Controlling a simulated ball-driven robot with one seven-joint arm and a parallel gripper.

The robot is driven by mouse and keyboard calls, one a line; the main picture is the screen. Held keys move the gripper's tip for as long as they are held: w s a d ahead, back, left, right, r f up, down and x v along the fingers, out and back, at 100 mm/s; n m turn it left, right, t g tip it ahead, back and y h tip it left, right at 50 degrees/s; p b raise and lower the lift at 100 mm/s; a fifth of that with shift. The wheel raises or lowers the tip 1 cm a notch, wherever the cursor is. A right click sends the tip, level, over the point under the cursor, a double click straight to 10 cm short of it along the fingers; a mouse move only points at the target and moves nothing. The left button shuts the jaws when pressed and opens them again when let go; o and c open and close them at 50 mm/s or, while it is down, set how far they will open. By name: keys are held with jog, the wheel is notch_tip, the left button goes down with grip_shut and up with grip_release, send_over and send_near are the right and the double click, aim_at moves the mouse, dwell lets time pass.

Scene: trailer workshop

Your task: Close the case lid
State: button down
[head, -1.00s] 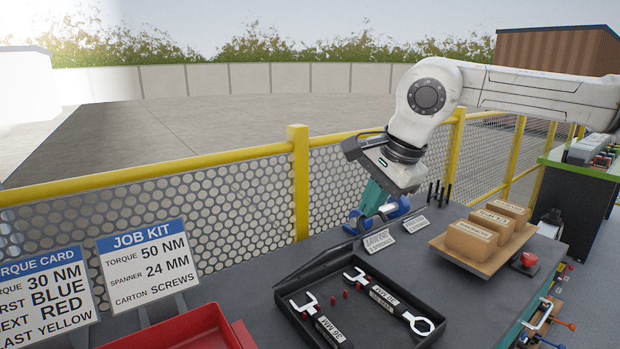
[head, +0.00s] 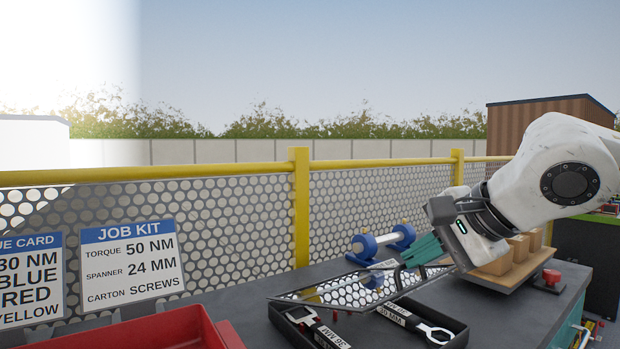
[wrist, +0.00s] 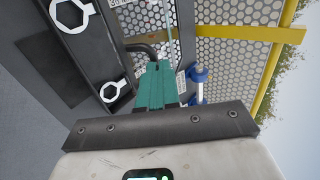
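The black case (head: 455,336) lies on the dark bench with spanners inside. Its lid (head: 345,291) stands raised at a slant over the back of the case; its glossy or clear panel shows the fence mesh pattern. My gripper (head: 408,258) is at the lid's upper right edge, its teal fingers together. In the wrist view the fingers (wrist: 156,68) meet a dark curved piece beside the case, perhaps the lid's handle or rim. I cannot tell whether it is between the fingers or just touched. The open case (wrist: 85,40) shows at upper left there.
A blue-ended roller (head: 383,241) stands behind the lid. Cartons on a board (head: 510,278) and a red button (head: 551,277) are to the right, close to my gripper. A red tray (head: 180,332) and job cards (head: 130,262) are at left. A yellow-railed mesh fence runs behind.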

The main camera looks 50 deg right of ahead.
jog(key=s+f+t+b, duration=0.1)
jog(key=f+b, duration=0.2)
jog(key=b, duration=0.2)
jog(key=s+f+t+b, duration=0.1)
jog(key=f+b, duration=0.3)
jog(key=b, duration=0.1)
jog(key=s+a+f+t+h+b, duration=0.1)
jog(key=f+t+b, duration=0.1)
jog(key=b, duration=0.4)
jog(key=shift+s+f, duration=0.25)
jog(key=shift+f, duration=0.4)
jog(key=shift+r, duration=0.15)
